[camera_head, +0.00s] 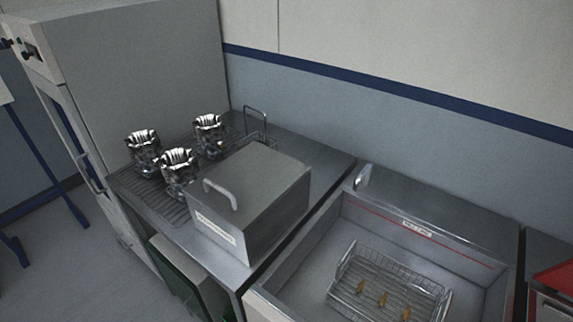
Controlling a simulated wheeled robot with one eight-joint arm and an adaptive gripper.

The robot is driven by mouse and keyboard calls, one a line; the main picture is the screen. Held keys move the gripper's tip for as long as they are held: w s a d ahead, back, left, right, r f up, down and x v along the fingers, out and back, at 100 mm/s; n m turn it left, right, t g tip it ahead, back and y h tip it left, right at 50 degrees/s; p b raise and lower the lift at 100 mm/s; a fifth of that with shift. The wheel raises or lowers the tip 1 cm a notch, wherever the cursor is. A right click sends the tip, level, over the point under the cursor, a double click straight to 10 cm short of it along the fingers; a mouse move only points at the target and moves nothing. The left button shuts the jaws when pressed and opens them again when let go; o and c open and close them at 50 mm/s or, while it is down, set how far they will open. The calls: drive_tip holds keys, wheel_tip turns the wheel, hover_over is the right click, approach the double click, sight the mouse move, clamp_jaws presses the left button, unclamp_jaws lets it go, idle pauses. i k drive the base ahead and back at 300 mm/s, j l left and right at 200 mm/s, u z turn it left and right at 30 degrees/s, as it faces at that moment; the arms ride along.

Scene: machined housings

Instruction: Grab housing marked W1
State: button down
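Three shiny machined metal housings stand together on a wire rack at the left of the steel table. One housing (143,154) is at the left, one housing (179,172) is nearest the front, and one housing (209,134) is at the back right. They look alike, and I cannot read any W1 mark on them. My gripper is not in this view.
A steel box (262,196) with a handle and label stands right of the housings. A basin (471,247) holds a wire basket (445,297) with small brass-coloured parts. A tall grey cabinet (150,62) stands behind left. Open floor (62,262) lies at lower left.

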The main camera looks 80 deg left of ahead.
sight(179, 167)
drive_tip(key=u, duration=3.45)
drive_tip(key=z, duration=0.55)
drive_tip(key=i+j+z, duration=0.1)
drive_tip(key=j+z, duration=0.6)
drive_tip(key=z, duration=0.15)
drive_tip(key=j+z, duration=0.85)
drive_tip(key=k+j, duration=0.2)
drive_tip(key=j, duration=0.15)
drive_tip(key=k+j+z, duration=0.1)
drive_tip(key=j, duration=0.3)
drive_tip(key=k+j, duration=0.3)
drive_tip(key=i+j, duration=0.1)
drive_tip(key=j, duration=0.55)
drive_tip(key=z, duration=0.05)
